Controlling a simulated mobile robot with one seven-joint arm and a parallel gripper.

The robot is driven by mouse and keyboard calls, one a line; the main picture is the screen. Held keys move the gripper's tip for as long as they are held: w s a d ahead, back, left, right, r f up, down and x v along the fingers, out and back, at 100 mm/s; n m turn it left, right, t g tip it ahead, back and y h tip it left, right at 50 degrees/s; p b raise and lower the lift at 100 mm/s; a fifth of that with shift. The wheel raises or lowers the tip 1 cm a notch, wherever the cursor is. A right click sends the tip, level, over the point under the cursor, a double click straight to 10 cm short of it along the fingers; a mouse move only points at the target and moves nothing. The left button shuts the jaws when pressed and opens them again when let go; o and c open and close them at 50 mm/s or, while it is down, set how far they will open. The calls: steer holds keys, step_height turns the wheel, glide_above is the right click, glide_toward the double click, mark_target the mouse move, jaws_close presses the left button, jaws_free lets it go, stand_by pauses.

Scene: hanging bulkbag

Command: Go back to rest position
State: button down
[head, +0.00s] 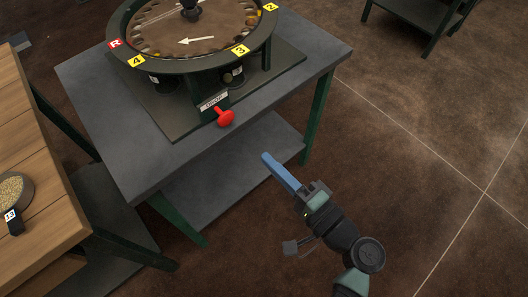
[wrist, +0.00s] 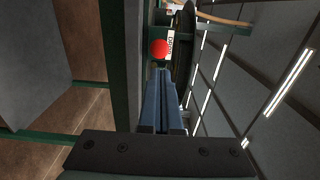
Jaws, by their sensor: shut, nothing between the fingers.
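My gripper (head: 267,158) is shut and empty, its blue fingers together. In the head view it is in front of the grey table's (head: 190,130) near edge, pointing up and to the left. It also shows in the wrist view (wrist: 160,80), with its fingers pointing toward a red knob (wrist: 159,48). In the head view the red knob (head: 225,117) sits by a "DROP" label at the front of the round device on the table. The gripper appears apart from the knob and the table.
The round device (head: 190,65) has a dark rim with yellow number tags and a red "R" tag. A wooden table (head: 40,160) with a bowl of grain (head: 14,190) stands at the left. A lower shelf (head: 230,180) is under the grey table. The brown floor (head: 430,130) at the right is clear.

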steer(key=shift+r, duration=0.1)
stand_by(0.5)
steer(key=w+a+r+n+h, duration=0.1)
steer(key=w+r+n+h, duration=0.2)
steer(key=w+r+n, duration=0.5)
steer(key=w+a+r+n+t+h, duration=0.1)
steer(key=w+r+t+h, duration=0.1)
steer(key=r, duration=0.9)
steer(key=w+r+t+h, duration=0.1)
steer(key=r+t, duration=0.1)
steer(key=r, duration=0.9)
steer(key=s+a+r+n+t+h+p, duration=0.1)
steer(key=s+r+t+h, duration=0.15)
steer(key=s+r, duration=0.45)
steer(key=s+a+r+t+h+p, duration=0.15)
steer(key=r+t, duration=0.25)
steer(key=r, duration=0.7)
steer(key=s+r+n+t+h+p, duration=0.1)
steer(key=s+r+t, duration=0.3)
steer(key=r, duration=0.5)
step_height(320, 180, up, 16)
steer(key=g+p, duration=0.1)
steer(key=p, duration=1.4)
steer(key=shift+s+d+f+g+p, duration=0.2)
steer(key=shift+s+g+p, duration=0.1)
steer(key=shift+g+p, duration=0.1)
steer(key=shift+f, duration=0.15)
